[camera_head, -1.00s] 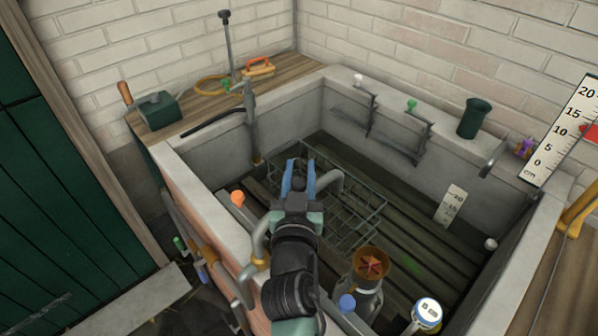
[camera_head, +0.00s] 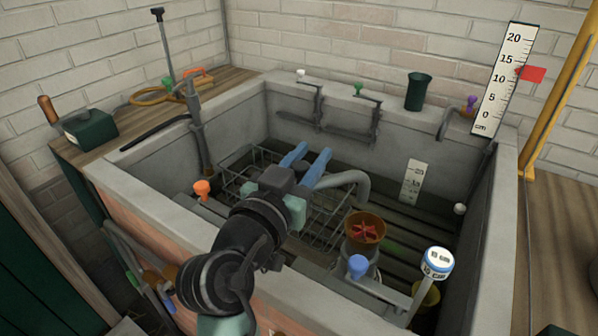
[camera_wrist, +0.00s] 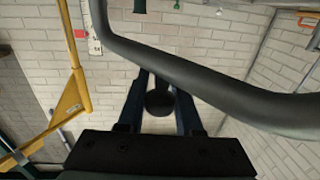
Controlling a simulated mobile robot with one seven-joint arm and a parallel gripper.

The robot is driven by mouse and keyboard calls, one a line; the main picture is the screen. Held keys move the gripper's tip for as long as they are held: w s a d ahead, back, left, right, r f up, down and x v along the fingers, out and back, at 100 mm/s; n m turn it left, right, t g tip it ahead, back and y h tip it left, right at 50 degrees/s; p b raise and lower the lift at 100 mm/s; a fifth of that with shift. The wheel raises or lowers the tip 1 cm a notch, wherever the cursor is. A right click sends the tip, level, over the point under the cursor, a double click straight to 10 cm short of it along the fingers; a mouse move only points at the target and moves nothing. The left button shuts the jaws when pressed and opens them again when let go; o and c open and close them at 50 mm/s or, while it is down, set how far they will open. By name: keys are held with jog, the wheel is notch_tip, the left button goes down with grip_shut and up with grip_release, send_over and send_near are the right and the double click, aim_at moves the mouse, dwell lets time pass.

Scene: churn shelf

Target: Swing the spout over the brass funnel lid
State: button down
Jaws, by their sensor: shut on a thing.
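The spout (camera_head: 350,179) is a grey curved pipe. It reaches right from my gripper and bends down behind the brass funnel lid (camera_head: 367,240). The lid is a brown cone with a red star-shaped piece inside, on a grey metal body in the basin. The spout's end looks close to the lid's back rim; I cannot tell whether it is above it. My gripper (camera_head: 314,153), with blue fingers, is shut on the spout. In the wrist view a round dark knob (camera_wrist: 160,101) sits between the fingers, by the dark pipe (camera_wrist: 210,82). The exact contact is partly hidden.
A wire rack (camera_head: 240,186) lies in the stone basin (camera_head: 440,110). A blue-topped knob (camera_head: 357,266) and a round gauge (camera_head: 438,261) stand near the lid. Brackets (camera_head: 374,120) hang on the back wall.

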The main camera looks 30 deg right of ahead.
jog(key=shift+s+m+g+h+b, duration=0.6)
jog(key=shift+s+m+g+b, duration=0.15)
jog(key=shift+g, duration=0.35)
jog(key=c, duration=0.6)
grip_release()
jog(key=shift+s, duration=0.1)
jog(key=shift+a, duration=0.15)
jog(key=v, duration=1.2)
jog(key=shift+s+a+b, duration=0.15)
jog(key=shift+a+b, duration=0.15)
jog(key=shift+a, duration=0.05)
